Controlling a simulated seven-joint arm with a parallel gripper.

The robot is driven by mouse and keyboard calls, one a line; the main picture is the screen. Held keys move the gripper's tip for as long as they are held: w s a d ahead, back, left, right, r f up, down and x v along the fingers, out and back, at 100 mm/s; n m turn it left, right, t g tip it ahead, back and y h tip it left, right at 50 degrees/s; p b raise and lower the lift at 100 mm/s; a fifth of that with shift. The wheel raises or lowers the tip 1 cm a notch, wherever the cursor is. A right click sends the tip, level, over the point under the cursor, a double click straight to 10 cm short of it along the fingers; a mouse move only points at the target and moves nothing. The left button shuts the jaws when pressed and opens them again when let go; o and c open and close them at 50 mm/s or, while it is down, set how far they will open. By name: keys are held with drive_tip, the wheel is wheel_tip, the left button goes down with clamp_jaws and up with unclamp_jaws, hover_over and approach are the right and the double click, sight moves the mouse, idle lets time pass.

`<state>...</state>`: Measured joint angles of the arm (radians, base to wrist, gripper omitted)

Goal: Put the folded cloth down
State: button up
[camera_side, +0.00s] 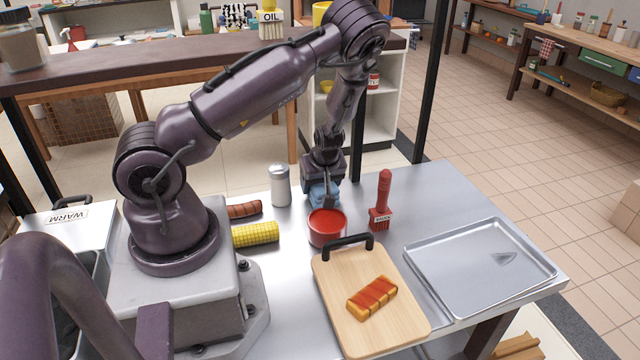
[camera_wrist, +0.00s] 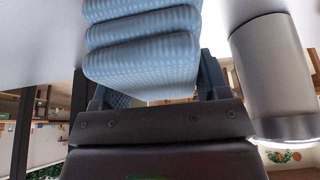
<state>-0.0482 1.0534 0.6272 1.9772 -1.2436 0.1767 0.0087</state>
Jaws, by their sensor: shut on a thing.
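The folded cloth (camera_wrist: 143,65) is blue, with a waffle weave and stacked layers. It fills the space between the fingers of my gripper (camera_wrist: 155,95) in the wrist view. In the side view the cloth (camera_side: 322,190) shows as a small blue patch under my gripper (camera_side: 325,198), just behind the red sauce bowl. My gripper is shut on the cloth, low over the steel table (camera_side: 405,185). The bowl and fingers hide the cloth's underside, so I cannot tell whether it touches the table.
A metal shaker (camera_side: 280,186) stands left of my gripper, the red sauce bowl (camera_side: 327,228) in front, and a red-handled brush (camera_side: 382,203) to the right. A cutting board (camera_side: 340,290) bears grilled food. An empty tray (camera_side: 480,265) lies right. Corn (camera_side: 255,235) and a sausage (camera_side: 243,210) lie left.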

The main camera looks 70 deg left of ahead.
drive_tip(key=shift+f, duration=0.2)
drive_tip(key=o, duration=0.8)
